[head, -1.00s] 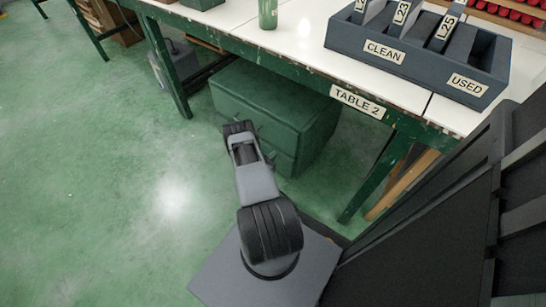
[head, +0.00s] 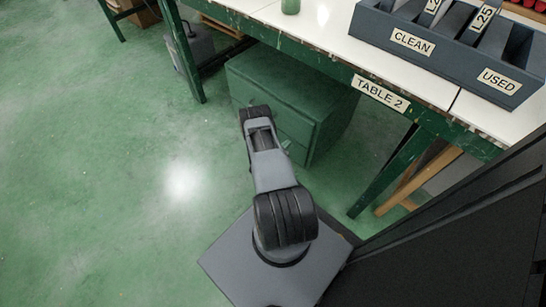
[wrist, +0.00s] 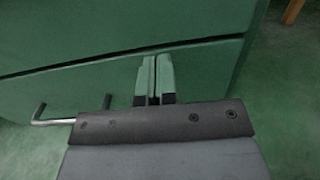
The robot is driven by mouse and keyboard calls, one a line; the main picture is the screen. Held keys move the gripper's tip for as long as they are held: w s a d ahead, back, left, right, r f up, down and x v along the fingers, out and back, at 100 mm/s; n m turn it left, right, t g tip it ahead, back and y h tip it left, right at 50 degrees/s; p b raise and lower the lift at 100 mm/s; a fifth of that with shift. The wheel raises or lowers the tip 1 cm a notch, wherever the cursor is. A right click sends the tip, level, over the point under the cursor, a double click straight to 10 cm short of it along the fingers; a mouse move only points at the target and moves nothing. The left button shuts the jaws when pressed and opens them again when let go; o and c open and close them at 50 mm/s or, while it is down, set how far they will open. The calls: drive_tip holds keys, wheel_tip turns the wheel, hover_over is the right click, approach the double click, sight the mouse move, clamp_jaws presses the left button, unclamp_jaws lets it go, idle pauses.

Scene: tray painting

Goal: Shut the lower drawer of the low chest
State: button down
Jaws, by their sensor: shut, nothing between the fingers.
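The low chest (head: 285,80) is green and stands under the table. My arm reaches to its front and hides much of it in the head view. In the wrist view, a dark seam crosses the front, with the lower drawer (wrist: 208,75) below it. A bent metal handle (wrist: 52,121) shows at the left. My gripper (wrist: 155,78) is shut and empty, its fingers pointing at the lower drawer's front, right of the handle. I cannot tell whether the fingertips touch it, or how far out the drawer stands.
The white-topped table (head: 315,35) labelled TABLE 2 stands over the chest. Its green leg (head: 385,172) and some wooden boards (head: 420,180) are at the right. A grey box (head: 190,47) is left of the chest. The green floor (head: 100,180) at the left is clear.

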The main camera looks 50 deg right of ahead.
drive_tip(key=a+p, duration=0.2)
drive_tip(key=a, duration=1)
drive_tip(key=w+a+r+m+g+y+p, duration=0.1)
drive_tip(key=w+r+m+g+y+p, duration=0.3)
drive_tip(key=r, duration=0.8)
drive_tip(key=a+r+m+p, duration=0.25)
drive_tip(key=r+p, duration=0.25)
drive_tip(key=r, duration=0.7)
drive_tip(key=w+r+m+g+y+p, duration=0.2)
drive_tip(key=r+m+p, duration=0.25)
drive_tip(key=r, duration=0.85)
drive_tip(key=s+a+r+m+t+y+p, duration=0.2)
drive_tip(key=a+r+p, duration=0.4)
drive_tip(key=r, duration=0.7)
drive_tip(key=s+a+r+m+t+y+p, duration=0.2)
drive_tip(key=s+a+r+t+y+p, duration=0.2)
drive_tip(key=r, duration=1)
drive_tip(key=s+a+r+m+t+y+p, duration=0.2)
drive_tip(key=a+r+y+p, duration=0.4)
drive_tip(key=a+r+p, duration=0.3)
wheel_tip(320, 180, up, 5)
drive_tip(key=shift+s+a+f+m+t+p, duration=0.1)
drive_tip(key=shift+s+a+m+t+p, duration=0.25)
drive_tip(key=shift+s+a+t, duration=0.55)
drive_tip(key=shift+w+a, duration=0.25)
drive_tip(key=shift+w, duration=0.05)
